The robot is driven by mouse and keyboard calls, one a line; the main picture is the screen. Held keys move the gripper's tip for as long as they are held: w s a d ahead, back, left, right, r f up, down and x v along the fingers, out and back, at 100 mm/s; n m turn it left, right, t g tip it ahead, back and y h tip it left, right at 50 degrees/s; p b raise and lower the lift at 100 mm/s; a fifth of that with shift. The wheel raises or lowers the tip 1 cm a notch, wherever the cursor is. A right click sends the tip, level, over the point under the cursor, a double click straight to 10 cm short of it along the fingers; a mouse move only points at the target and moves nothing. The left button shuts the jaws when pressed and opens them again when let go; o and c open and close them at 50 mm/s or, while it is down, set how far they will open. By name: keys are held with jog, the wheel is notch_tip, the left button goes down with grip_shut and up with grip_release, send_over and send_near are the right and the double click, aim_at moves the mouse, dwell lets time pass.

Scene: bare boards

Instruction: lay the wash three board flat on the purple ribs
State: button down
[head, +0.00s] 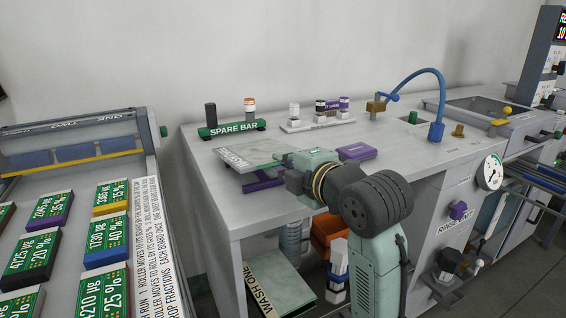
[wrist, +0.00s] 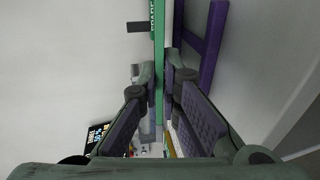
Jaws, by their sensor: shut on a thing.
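My gripper (head: 285,163) is shut on a thin flat board (head: 255,151) with a pale label strip at its left end. The label is too small to read for sure. In the wrist view the board (wrist: 159,60) shows edge-on as a green strip between the finger pads of my gripper (wrist: 161,78). The purple ribs (head: 262,184) stand on the grey bench under the board and are partly hidden by it and my gripper. In the wrist view the ribs (wrist: 212,42) lie to the right of the board, with a gap between; the board looks level above them.
A green spare bar block (head: 232,130) with posts stands behind the board. A white rack (head: 317,122) and a purple block (head: 357,151) are on the bench (head: 400,150). A wash one board (head: 280,280) lies on the lower shelf. A blue hose (head: 412,73) arches at right.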

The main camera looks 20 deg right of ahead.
jog(key=shift+f+b, duration=0.85)
jog(key=shift+f, duration=0.05)
jog(key=c, duration=1.7)
grip_release()
jog(key=shift+o, duration=0.5)
jog(key=o, duration=1.3)
jog(key=shift+o, duration=1.4)
jog(key=shift+f, duration=0.1)
jog(key=shift+s, duration=0.1)
jog(key=shift+s+d, duration=0.1)
jog(key=shift+s, duration=0.65)
jog(key=shift+c, duration=0.3)
